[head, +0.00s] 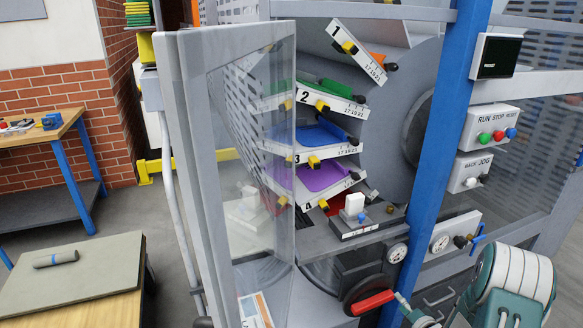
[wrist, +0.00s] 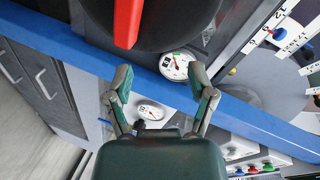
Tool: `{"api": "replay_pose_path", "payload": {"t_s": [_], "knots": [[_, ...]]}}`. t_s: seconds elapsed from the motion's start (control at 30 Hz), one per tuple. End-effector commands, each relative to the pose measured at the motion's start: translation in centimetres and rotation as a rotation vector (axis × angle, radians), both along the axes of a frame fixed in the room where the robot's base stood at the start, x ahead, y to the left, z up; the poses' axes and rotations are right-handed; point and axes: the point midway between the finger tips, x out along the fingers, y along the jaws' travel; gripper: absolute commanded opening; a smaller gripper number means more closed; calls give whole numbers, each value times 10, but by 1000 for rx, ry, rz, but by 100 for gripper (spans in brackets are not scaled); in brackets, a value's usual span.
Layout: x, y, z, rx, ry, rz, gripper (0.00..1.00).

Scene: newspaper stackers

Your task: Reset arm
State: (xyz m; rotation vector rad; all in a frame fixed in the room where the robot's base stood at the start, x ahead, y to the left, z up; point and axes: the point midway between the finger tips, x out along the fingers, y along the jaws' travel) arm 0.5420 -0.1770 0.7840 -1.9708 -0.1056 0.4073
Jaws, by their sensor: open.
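My gripper (wrist: 160,80) is open and empty in the wrist view, its two green fingers spread apart. In the head view my gripper (head: 410,308) shows only partly at the bottom right, beside the red handle (head: 371,303) of a black round knob. The red handle (wrist: 128,22) also shows at the top of the wrist view, beyond the fingertips and apart from them. My white and green arm is folded in at the lower right of the head view.
The stacker's clear-paned door (head: 190,150) stands open at the left. A blue post (head: 440,140), gauge (head: 397,253) and button box (head: 492,128) are near my arm. A table (head: 75,275) stands at the lower left. Grey floor shows between table and machine.

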Motion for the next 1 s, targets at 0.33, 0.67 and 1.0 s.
{"api": "replay_pose_path", "payload": {"t_s": [0.33, 0.67, 1.0], "knots": [[25, 5, 105, -443, 121, -41, 71], [-2, 28, 198, -738, 265, -56, 71], [-73, 70, 272, -918, 420, 7, 71]]}}
